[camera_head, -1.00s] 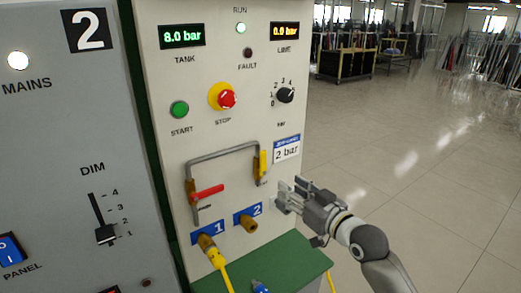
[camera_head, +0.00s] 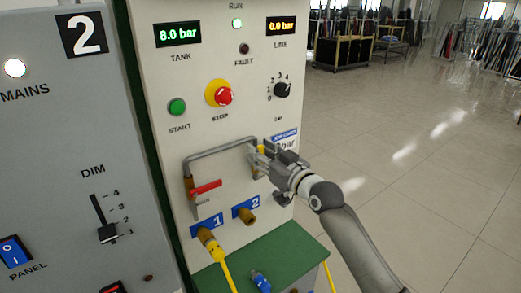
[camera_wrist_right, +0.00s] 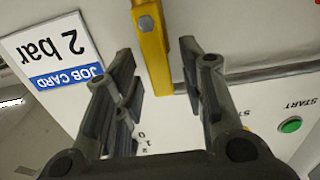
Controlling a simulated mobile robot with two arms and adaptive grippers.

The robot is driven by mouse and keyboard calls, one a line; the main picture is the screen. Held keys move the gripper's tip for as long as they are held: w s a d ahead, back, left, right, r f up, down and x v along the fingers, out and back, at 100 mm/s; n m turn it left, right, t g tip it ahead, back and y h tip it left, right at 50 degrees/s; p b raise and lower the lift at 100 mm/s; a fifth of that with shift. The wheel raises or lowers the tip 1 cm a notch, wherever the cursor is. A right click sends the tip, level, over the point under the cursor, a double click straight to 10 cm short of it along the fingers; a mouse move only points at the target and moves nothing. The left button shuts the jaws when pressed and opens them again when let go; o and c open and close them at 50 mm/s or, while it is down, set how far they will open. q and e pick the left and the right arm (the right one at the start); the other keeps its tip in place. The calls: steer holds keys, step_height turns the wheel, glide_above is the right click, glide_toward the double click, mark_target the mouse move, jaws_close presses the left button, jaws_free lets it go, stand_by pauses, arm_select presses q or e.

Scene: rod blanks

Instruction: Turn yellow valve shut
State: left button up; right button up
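The yellow valve (camera_head: 261,149) is on the right leg of the grey bent pipe on the panel. Its handle stood upright along the pipe in the earlier head view and is now mostly hidden by my right gripper (camera_head: 258,153). In the right wrist view the yellow handle (camera_wrist_right: 151,50) reaches down between the spread fingers of my right gripper (camera_wrist_right: 160,75), with gaps on both sides. The gripper is open and holds nothing. My left gripper is not in view.
A red-handled valve (camera_head: 206,187) is on the left pipe leg. A yellow hose (camera_head: 222,262) hangs from outlet 1, above a green shelf (camera_head: 290,262). The tank display reads 8.0 bar, the line 0.0 bar.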

steer(key=shift+w+a, duration=0.3)
steer(key=shift+w, duration=0.05)
jaws_close()
steer(key=shift+d, duration=0.1)
steer(key=w+d+f+m, duration=0.1)
steer(key=f+m, duration=0.1)
steer(key=m, duration=0.7)
steer(key=w+d+f+m+p, duration=0.1)
steer(key=d+f+m, duration=0.1)
steer(key=m, duration=0.7)
steer(key=shift+w+d+f, duration=0.3)
steer(key=shift+f, duration=0.05)
stand_by(0.6)
